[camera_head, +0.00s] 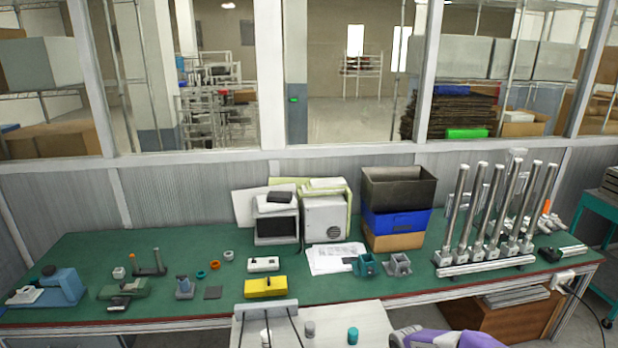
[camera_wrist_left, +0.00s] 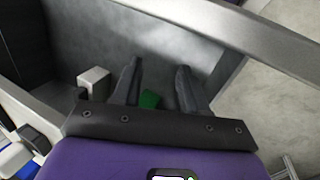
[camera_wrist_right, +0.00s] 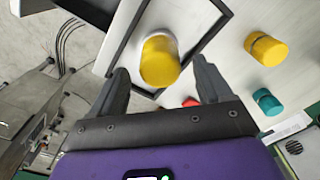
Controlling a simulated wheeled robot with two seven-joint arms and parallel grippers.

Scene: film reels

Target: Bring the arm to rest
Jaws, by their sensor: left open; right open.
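My right gripper (camera_wrist_right: 162,78) is open in the right wrist view. A yellow cylinder (camera_wrist_right: 160,62) shows beyond and between its fingertips, over a white surface with a dark frame. I cannot tell whether they touch. Another yellow cylinder (camera_wrist_right: 265,48), a teal cylinder (camera_wrist_right: 267,102) and a partly hidden red one (camera_wrist_right: 190,102) are to the right. In the head view, a purple part of my arm is at the bottom edge. My left gripper (camera_wrist_left: 158,68) is open in the left wrist view, with nothing between its fingers but a distant green patch (camera_wrist_left: 149,99).
In the head view, a small white table (camera_head: 375,318) holds a grey cylinder (camera_head: 310,328) and a teal cylinder (camera_head: 353,335). Behind it, a long green workbench (camera_head: 215,265) carries tools, stacked bins (camera_head: 398,190) and a rack of upright metal tubes (camera_head: 490,215).

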